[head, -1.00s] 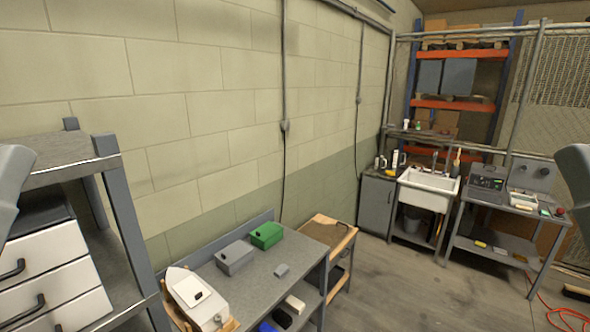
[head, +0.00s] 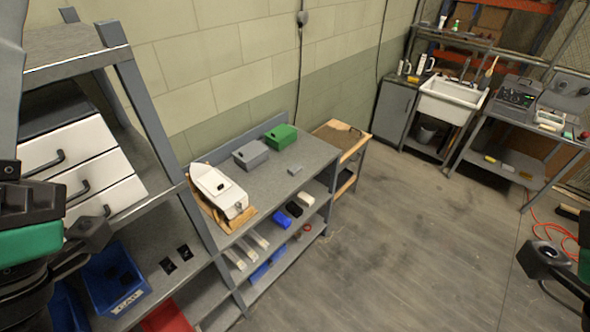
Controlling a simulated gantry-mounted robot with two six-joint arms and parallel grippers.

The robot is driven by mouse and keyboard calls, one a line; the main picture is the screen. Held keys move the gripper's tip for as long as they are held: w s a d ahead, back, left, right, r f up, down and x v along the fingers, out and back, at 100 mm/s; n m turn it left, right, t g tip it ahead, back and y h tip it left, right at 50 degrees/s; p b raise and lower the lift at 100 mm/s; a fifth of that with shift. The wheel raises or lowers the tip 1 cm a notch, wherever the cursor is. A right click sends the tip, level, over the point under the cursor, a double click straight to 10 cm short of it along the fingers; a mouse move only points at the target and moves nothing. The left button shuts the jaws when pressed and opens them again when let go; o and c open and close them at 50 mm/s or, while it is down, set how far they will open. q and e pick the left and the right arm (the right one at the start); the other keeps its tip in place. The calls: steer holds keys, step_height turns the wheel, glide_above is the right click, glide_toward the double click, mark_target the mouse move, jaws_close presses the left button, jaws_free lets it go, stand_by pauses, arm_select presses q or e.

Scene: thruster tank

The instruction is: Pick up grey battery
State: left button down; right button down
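I cannot tell which of these is the grey battery. My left gripper (head: 88,235) is at the lower left, in front of the shelving and well away from both. My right gripper (head: 543,262) is at the right edge, over the floor, partly cut off. Neither gripper touches anything on the bench. Their finger openings do not show clearly.
A green box (head: 280,137) stands beside the grey box. A white boat-shaped object (head: 218,190) sits at the bench's left end. White drawers (head: 90,184) and a blue bin (head: 112,277) are at the left. Blue, black and white items lie on the lower shelf.

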arm_select(q)
steer(key=c, duration=1.5)
jaws_free()
steer(key=shift+c, duration=0.2)
steer(key=o, duration=1.5)
steer(key=shift+c, duration=0.2)
